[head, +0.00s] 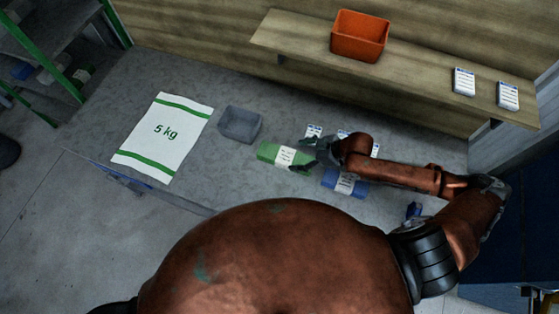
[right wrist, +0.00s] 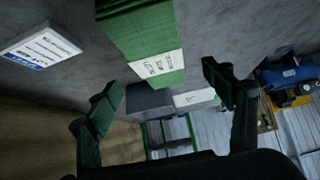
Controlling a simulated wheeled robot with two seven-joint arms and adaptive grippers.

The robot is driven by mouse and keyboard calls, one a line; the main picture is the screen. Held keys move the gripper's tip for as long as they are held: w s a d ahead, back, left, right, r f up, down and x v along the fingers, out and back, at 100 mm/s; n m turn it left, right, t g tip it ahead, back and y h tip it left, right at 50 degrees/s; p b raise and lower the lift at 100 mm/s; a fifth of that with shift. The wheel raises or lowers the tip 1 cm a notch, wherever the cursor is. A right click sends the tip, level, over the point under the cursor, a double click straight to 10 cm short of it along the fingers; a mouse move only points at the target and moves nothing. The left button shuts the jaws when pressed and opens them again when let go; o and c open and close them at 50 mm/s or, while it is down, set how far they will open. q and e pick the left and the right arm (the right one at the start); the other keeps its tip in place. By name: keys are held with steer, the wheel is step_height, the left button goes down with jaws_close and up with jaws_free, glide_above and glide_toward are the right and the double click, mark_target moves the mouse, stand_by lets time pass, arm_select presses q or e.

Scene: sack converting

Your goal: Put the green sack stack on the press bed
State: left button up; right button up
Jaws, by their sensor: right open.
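The green sack stack (head: 268,152) lies on the grey table, with a white label band round it. It also shows in the right wrist view (right wrist: 148,35), beyond the fingertips. My right gripper (head: 308,154) is open and empty at the right end of this stack; its two spread fingers show in the right wrist view (right wrist: 163,92). I cannot tell whether a finger touches the stack. A flat white sack (head: 165,150) with green stripes and "5 kg" lies at the table's left. I cannot make out a press bed for certain. My left gripper is not in view.
A blue sack stack (head: 350,187) lies just right of and nearer than the green one, under my right forearm. A grey bin (head: 240,124) stands between the white sack and the green stack. An orange bin (head: 360,36) stands on the wooden shelf (head: 420,75) behind.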

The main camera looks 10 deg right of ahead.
mark_target(285, 155)
steer(key=x, duration=0.7)
steer(key=shift+w+a+f, duration=0.1)
steer(key=shift+w+f, duration=0.2)
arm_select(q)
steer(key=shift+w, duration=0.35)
arm_select(e)
steer(key=shift+c, duration=0.2)
steer(key=shift+r, duration=0.1)
steer(key=c, duration=1.8)
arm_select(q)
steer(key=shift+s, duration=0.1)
arm_select(e)
steer(key=shift+o, duration=0.2)
steer(key=shift+r, duration=0.15)
